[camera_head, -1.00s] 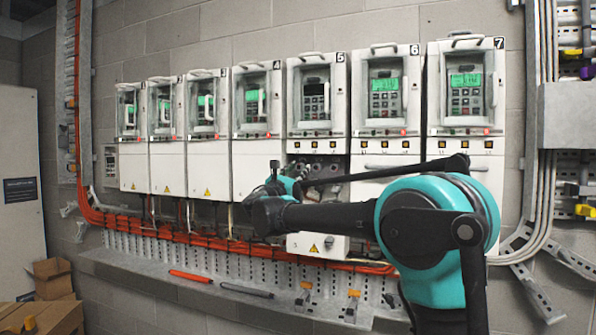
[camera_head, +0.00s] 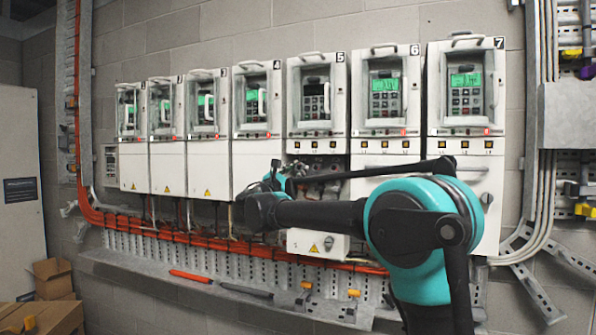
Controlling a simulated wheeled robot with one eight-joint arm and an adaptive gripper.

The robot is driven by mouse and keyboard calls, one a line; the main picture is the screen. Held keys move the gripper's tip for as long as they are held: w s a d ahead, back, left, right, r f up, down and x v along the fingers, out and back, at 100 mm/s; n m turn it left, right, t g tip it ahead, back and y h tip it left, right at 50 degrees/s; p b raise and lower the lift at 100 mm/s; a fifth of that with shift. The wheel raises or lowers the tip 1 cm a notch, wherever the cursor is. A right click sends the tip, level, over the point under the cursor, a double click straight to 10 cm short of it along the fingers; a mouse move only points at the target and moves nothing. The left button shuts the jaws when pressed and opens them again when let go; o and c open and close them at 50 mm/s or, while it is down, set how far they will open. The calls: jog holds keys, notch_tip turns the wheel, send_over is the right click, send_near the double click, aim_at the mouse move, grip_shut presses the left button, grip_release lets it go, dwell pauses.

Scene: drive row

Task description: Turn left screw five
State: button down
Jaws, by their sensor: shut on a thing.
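Drive five (camera_head: 318,105) hangs on the wall in the row, with a dark display and the number 5 at its top right. Its lower front is open, and part of the dark inside (camera_head: 322,168) shows above my forearm. Left screw five is too small to tell and is probably hidden behind my arm. My gripper (camera_head: 276,178) is at the left side of that opening, mostly hidden by my own wrist. Its fingertips cannot be made out, nor can what they hold.
Drive four (camera_head: 257,100) is close on the left and drive six (camera_head: 385,95) on the right. A white lower cover (camera_head: 318,243) hangs below the opening. Orange cables (camera_head: 200,238) run beneath. A ledge (camera_head: 150,275) below holds a red tool (camera_head: 190,276) and a grey tool (camera_head: 246,290).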

jog(key=m+g, duration=0.1)
jog(key=m, duration=0.2)
jog(key=m+g+h, duration=0.1)
jog(key=m, duration=0.3)
jog(key=shift+a+r+g+h, duration=0.1)
jog(key=shift+g+h, duration=0.2)
jog(key=shift+g, duration=0.1)
jog(key=m+g, duration=0.1)
jog(key=m, duration=0.4)
jog(key=shift+r+g, duration=0.1)
jog(key=shift+g, duration=0.3)
jog(key=m+g+y, duration=0.1)
jog(key=m, duration=0.3)
jog(key=shift+r, duration=0.1)
jog(key=shift+r+m+g+y, duration=0.1)
jog(key=shift+m+g+y, duration=0.15)
jog(key=shift+m+y, duration=0.55)
jog(key=shift+m+g+y, duration=0.25)
jog(key=shift+m+y, duration=0.05)
jog(key=shift+m, duration=1)
jog(key=c, duration=1.5)
grip_release()
jog(key=shift+c, duration=0.2)
